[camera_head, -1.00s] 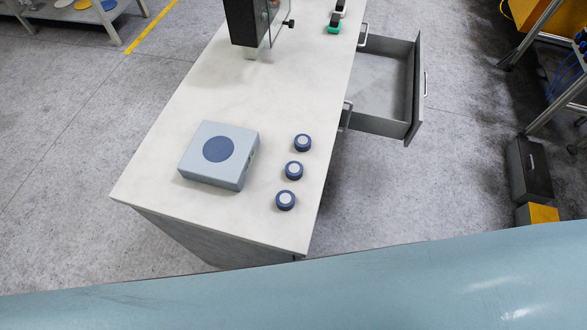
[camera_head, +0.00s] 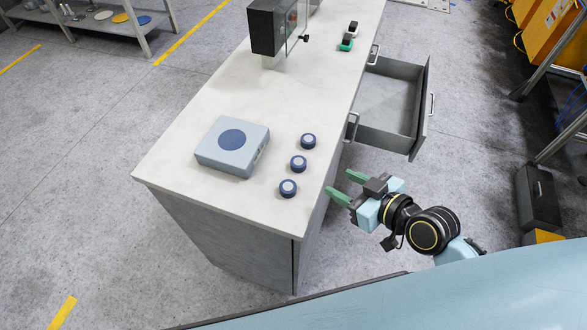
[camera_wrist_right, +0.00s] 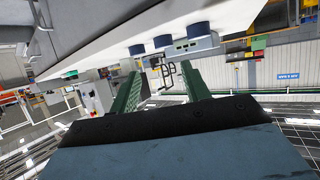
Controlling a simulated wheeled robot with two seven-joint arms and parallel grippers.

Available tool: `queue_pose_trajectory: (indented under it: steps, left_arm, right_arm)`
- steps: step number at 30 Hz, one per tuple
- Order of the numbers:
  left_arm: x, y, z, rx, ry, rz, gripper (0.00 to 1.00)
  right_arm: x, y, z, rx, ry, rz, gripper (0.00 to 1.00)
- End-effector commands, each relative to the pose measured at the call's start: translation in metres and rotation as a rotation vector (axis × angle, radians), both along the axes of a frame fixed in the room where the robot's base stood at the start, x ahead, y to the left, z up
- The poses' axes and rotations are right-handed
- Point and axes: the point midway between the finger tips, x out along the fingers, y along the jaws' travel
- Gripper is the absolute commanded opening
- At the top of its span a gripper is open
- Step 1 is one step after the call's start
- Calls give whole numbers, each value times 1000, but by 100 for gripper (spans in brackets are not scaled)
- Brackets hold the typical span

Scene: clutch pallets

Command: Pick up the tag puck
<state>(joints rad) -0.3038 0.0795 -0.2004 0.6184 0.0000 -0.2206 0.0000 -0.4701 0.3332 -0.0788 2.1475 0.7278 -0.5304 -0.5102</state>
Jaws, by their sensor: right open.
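Three round tag pucks with dark blue sides and pale top discs stand in a row on the light counter (camera_head: 225,103): a near one (camera_head: 288,188), a middle one (camera_head: 298,163) and a far one (camera_head: 308,141). My right gripper (camera_head: 343,186) is open and empty, just off the counter's right edge, to the right of the pucks and apart from them. In the right wrist view its green fingers (camera_wrist_right: 158,92) are spread with nothing between them. The pucks show there above the fingers, one of them at the right (camera_wrist_right: 198,29). My left gripper is not in view.
A grey-blue box (camera_head: 205,152) with a dark blue disc on top sits left of the pucks. An open, empty drawer (camera_head: 416,129) juts from the counter's right side, beyond my right gripper. A black device (camera_head: 270,28) and small green-and-black items (camera_head: 347,41) stand farther back.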

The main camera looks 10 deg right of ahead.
Motion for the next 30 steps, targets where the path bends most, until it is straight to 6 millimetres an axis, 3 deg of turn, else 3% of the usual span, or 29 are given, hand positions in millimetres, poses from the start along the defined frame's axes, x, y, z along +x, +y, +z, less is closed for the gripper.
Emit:
queue_pose_trajectory:
  steps: [4, 12, 30]
  left_arm:
    - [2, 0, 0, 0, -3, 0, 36]
    - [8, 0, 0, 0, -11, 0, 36]
    - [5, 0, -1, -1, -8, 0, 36]
  right_arm:
    - [8, 7, 6, 7, -18, 11, 47]
    - [50, 31, -13, 8, -17, 12, 47]
    - [101, 61, -42, 5, -15, 11, 47]
